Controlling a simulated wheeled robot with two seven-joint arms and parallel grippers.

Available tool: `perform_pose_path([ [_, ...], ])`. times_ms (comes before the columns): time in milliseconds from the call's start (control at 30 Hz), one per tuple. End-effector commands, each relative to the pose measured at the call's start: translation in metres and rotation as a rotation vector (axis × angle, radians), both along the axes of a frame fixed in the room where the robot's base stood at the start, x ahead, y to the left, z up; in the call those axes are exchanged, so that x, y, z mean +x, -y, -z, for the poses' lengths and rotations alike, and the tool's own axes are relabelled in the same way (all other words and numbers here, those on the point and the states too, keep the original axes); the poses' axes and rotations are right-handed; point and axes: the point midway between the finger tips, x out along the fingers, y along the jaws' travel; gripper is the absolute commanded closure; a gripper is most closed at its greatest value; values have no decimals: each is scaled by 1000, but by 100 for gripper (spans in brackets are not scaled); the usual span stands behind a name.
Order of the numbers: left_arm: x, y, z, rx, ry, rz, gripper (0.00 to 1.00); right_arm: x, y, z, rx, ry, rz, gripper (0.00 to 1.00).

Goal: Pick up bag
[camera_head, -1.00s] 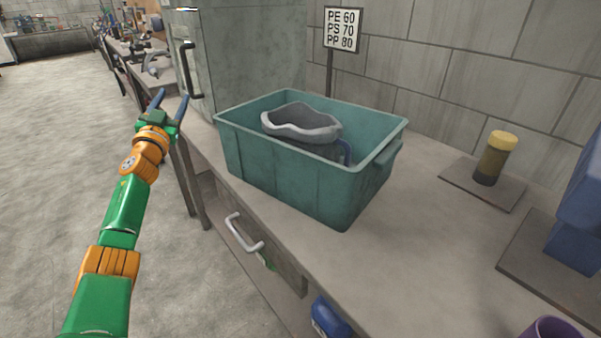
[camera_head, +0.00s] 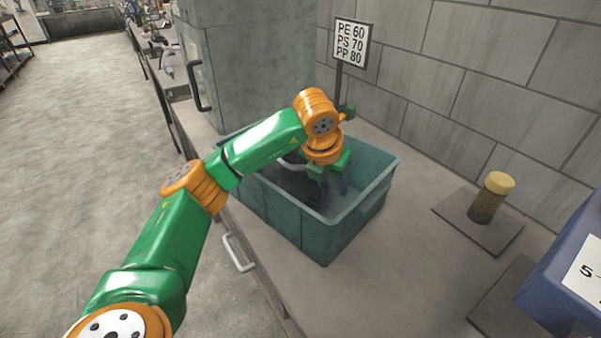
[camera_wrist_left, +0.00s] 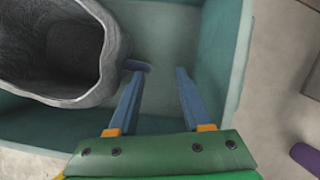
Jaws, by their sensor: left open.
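A grey bag (camera_head: 288,181) with a wide open mouth and pale rim sits in the teal bin (camera_head: 322,240), partly hidden by my left arm. In the left wrist view the bag (camera_wrist_left: 108,75) fills the upper left. My left gripper (camera_head: 333,190) points down inside the bin, right of the bag. Its two blue fingers (camera_wrist_left: 160,72) are apart with nothing between them in the wrist view. A short blue piece (camera_wrist_left: 137,66) shows at the left finger's tip; I cannot tell whether it belongs to the bag. My right gripper is not in view.
A sign (camera_head: 351,42) on a post stands behind the bin and a grey cabinet (camera_head: 255,65) at its far left. A yellow-capped jar (camera_head: 491,197) stands right on a dark plate. A blue device (camera_head: 570,285) is at the right edge. Bench between is clear.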

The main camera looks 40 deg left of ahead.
Motion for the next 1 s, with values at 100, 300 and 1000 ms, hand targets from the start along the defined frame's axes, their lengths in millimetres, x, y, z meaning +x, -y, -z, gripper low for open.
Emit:
perform_pose_path([
  [100, 9, 1, 18, 1, -18, -5, 43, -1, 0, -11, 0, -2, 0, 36],
  [300, 26, 2, 50, 1, -13, -5, 43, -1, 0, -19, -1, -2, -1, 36],
  [1000, 28, 1, 53, -1, -9, -4, 100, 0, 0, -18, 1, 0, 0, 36],
])
